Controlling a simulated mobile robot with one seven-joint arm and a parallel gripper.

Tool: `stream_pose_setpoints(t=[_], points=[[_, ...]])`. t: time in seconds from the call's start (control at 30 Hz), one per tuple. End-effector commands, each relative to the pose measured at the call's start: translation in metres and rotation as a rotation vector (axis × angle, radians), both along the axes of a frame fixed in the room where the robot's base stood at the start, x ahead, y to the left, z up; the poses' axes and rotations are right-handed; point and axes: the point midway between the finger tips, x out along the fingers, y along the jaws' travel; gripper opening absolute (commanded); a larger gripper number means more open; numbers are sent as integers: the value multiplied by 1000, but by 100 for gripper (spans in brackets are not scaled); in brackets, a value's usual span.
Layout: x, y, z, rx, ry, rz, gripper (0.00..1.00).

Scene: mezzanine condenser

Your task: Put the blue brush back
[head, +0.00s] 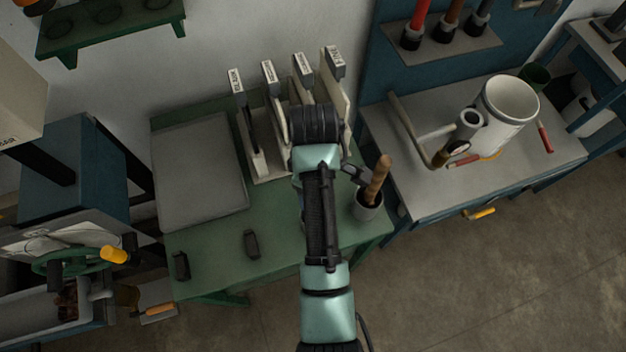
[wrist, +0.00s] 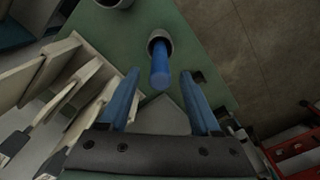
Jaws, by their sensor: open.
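The blue brush shows in the wrist view as a blue handle (wrist: 160,70) rising from a small grey cup (wrist: 160,38) on the green table (wrist: 205,30). Its lower end is hidden in the cup. My gripper (wrist: 161,76) is open, with one finger on each side of the handle's near end in this view. No contact shows, and I cannot tell how deep the handle is between the fingers. In the head view my arm covers the blue brush and most of my gripper. A second grey cup (head: 369,207) there holds a wooden handle (head: 377,178).
Upright pale dividers (wrist: 75,90) stand close beside my gripper, on the left in the wrist view. A grey sheet (head: 200,167) lies on the table's left. A grey bench (head: 400,125) on the right holds a white pot (head: 505,105).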

Motion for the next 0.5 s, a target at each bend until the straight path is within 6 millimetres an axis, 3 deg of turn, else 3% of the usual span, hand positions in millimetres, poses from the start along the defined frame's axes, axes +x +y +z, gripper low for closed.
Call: stream_pose_setpoints(t=[0.2,0.5], points=[[0,0,37,0,-1,1,64],[-1,0,45,1,2,1,64]])
